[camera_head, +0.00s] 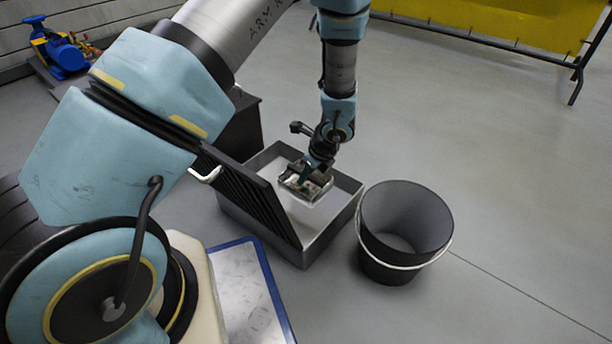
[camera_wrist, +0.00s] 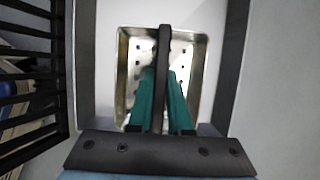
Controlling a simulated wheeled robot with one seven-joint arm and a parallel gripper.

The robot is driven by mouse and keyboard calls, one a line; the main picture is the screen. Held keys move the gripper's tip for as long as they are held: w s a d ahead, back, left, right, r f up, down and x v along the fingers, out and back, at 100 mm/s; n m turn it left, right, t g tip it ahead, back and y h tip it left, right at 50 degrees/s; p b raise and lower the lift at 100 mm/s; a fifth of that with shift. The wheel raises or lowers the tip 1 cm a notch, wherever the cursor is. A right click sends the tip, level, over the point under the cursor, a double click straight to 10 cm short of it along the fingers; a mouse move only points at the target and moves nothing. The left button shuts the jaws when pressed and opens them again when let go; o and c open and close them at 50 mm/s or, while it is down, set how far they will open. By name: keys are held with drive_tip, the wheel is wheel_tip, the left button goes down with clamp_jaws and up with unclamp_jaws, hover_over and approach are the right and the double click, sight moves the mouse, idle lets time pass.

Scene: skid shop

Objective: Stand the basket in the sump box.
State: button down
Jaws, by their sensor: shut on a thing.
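The basket (camera_head: 322,187) is a small metal tray with a perforated floor and a dark upright handle bar; it also shows in the wrist view (camera_wrist: 203,60). My gripper (camera_head: 310,168) points down with its green fingers shut on the handle bar, one on each side, as the wrist view (camera_wrist: 162,78) shows. The sump box (camera_head: 330,238) is an open grey box with a pale floor. The basket looks level within the box's outline, clear of its side walls in the wrist view. I cannot tell whether it touches the floor.
A black slatted grate (camera_head: 250,195) leans at the left side of the box. A black bucket (camera_head: 385,267) stands close on the right. A blue-edged panel (camera_head: 245,290) lies in front. A blue machine (camera_head: 65,55) is far left; a yellow barrier (camera_head: 500,20) stands behind. Open floor lies right.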

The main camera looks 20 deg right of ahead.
sight(308, 189)
wheel_tip(308, 189, down, 7)
drive_tip(key=b, duration=0.5)
drive_tip(key=shift+f+b, duration=0.6)
drive_tip(key=shift+b, duration=0.1)
drive_tip(key=shift+f, duration=0.75)
idle(0.9)
drive_tip(key=shift+c, duration=1.4)
unclamp_jaws()
wheel_tip(308, 189, up, 8)
drive_tip(key=p, duration=0.7)
drive_tip(key=shift+r, duration=0.1)
